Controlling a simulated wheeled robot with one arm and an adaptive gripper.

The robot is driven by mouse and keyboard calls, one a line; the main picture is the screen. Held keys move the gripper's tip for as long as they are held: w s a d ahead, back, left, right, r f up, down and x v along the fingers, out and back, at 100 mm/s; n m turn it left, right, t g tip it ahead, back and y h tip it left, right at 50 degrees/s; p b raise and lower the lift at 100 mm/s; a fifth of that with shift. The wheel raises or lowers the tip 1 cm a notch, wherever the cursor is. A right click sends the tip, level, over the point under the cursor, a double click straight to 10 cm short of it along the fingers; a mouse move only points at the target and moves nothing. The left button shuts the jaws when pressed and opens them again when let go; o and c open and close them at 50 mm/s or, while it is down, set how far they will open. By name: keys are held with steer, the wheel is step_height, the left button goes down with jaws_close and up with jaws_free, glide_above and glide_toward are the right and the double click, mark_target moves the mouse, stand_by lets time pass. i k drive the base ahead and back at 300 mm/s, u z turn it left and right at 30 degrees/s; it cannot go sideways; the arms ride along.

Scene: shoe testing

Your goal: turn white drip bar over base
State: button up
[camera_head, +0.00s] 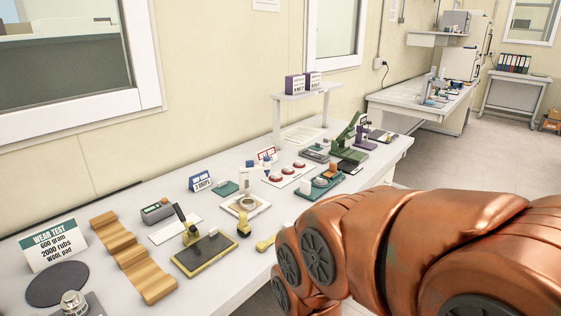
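On the long white table (215,277), near its middle, a small cream base (261,209) carries a round, metallic-looking dish (243,203). A small white upright piece (244,182) stands just behind the dish; it may be the drip bar, but it is too small to be sure. I cannot tell whether the bar reaches over the base. My copper-coloured arm (430,245) fills the lower right, in front of the table. My gripper is not in view.
Left of the base are a yellow-framed black plate (209,252), a wavy wooden block (130,252) and a "WEAR TEST" sign (53,245). Floor shows at the right.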

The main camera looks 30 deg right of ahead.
mark_target(250, 167)
steer(key=z, duration=0.8)
steer(key=k, duration=1.15)
steer(key=z, duration=0.9)
steer(key=i, duration=0.9)
steer(key=u, duration=0.6)
steer(key=i, duration=1.05)
steer(key=u, duration=1.5)
steer(key=i, duration=0.5)
steer(key=u, duration=0.5)
